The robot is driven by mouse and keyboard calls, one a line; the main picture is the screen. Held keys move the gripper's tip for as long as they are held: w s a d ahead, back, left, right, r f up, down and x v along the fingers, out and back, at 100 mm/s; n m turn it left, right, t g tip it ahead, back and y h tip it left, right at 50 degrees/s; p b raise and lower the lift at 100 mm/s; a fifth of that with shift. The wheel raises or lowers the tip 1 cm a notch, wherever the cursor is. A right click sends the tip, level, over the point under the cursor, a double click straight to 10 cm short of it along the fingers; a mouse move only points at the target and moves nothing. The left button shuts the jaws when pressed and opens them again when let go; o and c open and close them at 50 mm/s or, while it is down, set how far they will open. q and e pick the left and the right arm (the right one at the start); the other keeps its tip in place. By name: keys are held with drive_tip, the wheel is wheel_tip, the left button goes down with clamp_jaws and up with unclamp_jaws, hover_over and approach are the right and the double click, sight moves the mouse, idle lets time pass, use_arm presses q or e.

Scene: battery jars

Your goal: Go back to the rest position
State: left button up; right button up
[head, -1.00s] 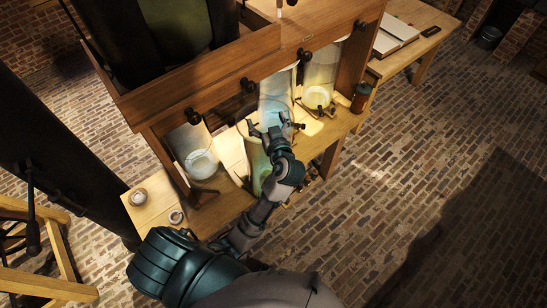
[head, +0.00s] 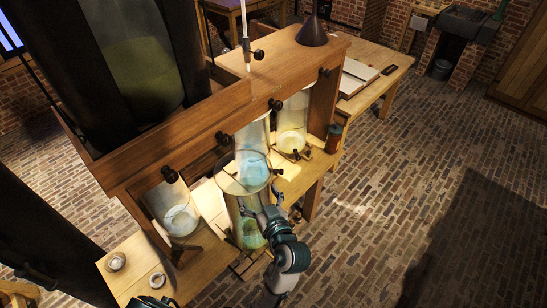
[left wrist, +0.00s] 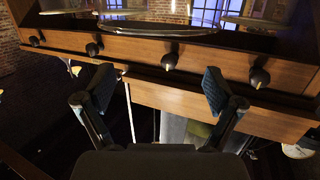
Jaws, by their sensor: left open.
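Behind stands a jar with pale blue liquid (head: 253,165). A jar with whitish liquid (head: 180,215) stands at the left, and one with pale yellow liquid (head: 292,135) at the right.
The wooden cabinet (head: 218,122) with black knobs overhangs the jars. A brown jar with a dark lid (head: 334,138) stands at the shelf's right end. Two small round pots (head: 116,262) sit at the front left. Open brick floor (head: 400,200) lies to the right.

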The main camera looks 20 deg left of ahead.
sight(250, 200)
use_arm(q)
drive_tip(key=shift+a+f, duration=0.25)
drive_tip(key=shift+a, duration=0.3)
drive_tip(key=shift+m+g+h, duration=0.3)
drive_tip(key=shift+m+h, duration=0.6)
drive_tip(key=f, duration=0.5)
drive_tip(key=shift+s+a+f, duration=0.25)
drive_tip(key=shift+a+f, duration=0.15)
drive_tip(key=s+f+m+g+h, duration=0.45)
drive_tip(key=s+f, duration=0.45)
drive_tip(key=f, duration=0.3)
drive_tip(key=s+f+m+g+h, duration=0.3)
drive_tip(key=s+f+m+h, duration=0.25)
drive_tip(key=s+f, duration=0.5)
wheel_tip(250, 200, down, 30)
drive_tip(key=s+d+f+g+b, duration=0.1)
drive_tip(key=s+b, duration=0.1)
drive_tip(key=s+a+f+g+b, duration=0.1)
drive_tip(key=s+a+f, duration=0.2)
drive_tip(key=s+f, duration=1.2)
drive_tip(key=shift+s+b, duration=0.35)
drive_tip(key=shift+s, duration=0.35)
use_arm(e)
wheel_tip(250, 200, down, 4)
drive_tip(key=shift+s+a+r, duration=0.1)
drive_tip(key=shift+r, duration=0.15)
